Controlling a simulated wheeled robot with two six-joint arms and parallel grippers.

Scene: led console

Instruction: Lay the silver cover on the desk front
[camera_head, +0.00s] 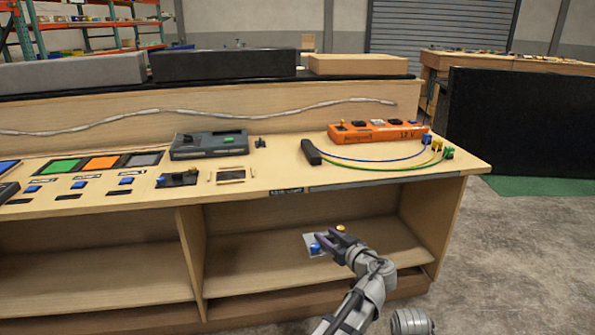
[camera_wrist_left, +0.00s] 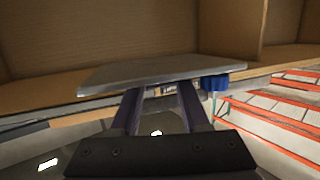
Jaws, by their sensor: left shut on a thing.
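The silver cover (camera_head: 311,239) is a thin grey plate with a blue knob (camera_head: 315,248) on it. My left gripper (camera_head: 328,240) is shut on it and holds it in front of the open lower shelf, below the desk top's front edge. A yellow knob (camera_head: 341,228) shows behind the gripper. In the left wrist view the cover (camera_wrist_left: 165,70) lies across the fingertips, with the blue knob (camera_wrist_left: 214,84) at its right end. The desk (camera_head: 270,191) has a dark grey strip (camera_head: 385,179) along its front edge at the right. My right gripper is not in view.
An orange power strip (camera_head: 378,131) with blue, yellow and green cables stands on the desk's right end. A grey device (camera_head: 209,145), small switches and coloured panels (camera_head: 102,162) occupy the left and middle. A bare patch (camera_head: 285,172) lies near the front edge.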

